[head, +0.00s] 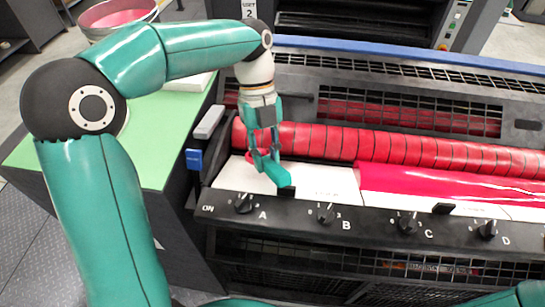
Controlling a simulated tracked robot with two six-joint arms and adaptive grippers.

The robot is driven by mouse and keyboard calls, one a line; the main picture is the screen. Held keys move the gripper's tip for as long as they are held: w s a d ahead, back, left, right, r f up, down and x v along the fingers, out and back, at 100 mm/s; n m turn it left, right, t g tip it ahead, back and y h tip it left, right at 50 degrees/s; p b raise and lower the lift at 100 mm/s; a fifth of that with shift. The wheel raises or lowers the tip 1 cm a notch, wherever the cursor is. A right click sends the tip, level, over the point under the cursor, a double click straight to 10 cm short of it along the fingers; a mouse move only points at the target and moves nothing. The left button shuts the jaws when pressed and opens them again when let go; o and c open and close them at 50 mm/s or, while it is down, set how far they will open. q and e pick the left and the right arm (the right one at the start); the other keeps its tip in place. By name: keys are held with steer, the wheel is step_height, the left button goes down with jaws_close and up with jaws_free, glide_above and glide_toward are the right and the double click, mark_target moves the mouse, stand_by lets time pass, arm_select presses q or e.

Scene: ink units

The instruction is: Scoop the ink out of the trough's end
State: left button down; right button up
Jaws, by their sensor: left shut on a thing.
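The ink trough (325,181) runs along the front of the press below the red roller. Glossy pinkish-red ink (430,184) fills its middle and right part. Its left end shows mostly bare white floor, with a small red patch (252,158) beside my fingers. My left gripper (266,158) points down over this left end and is shut on a small teal tool (276,175), which slants down to the right near the front edge. The tool's far end is partly hidden by the fingers. My right gripper is not in view.
The segmented red roller (320,141) lies close behind the trough. A front panel with knobs (326,214) lettered A to D borders it. A green-topped table (150,130) stands left, with a round container of red ink (118,15) behind it.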

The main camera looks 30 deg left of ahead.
mark_target(267, 159)
arm_select(q)
step_height(267, 159, up, 8)
steer(key=p, duration=0.5)
steer(key=shift+f, duration=0.2)
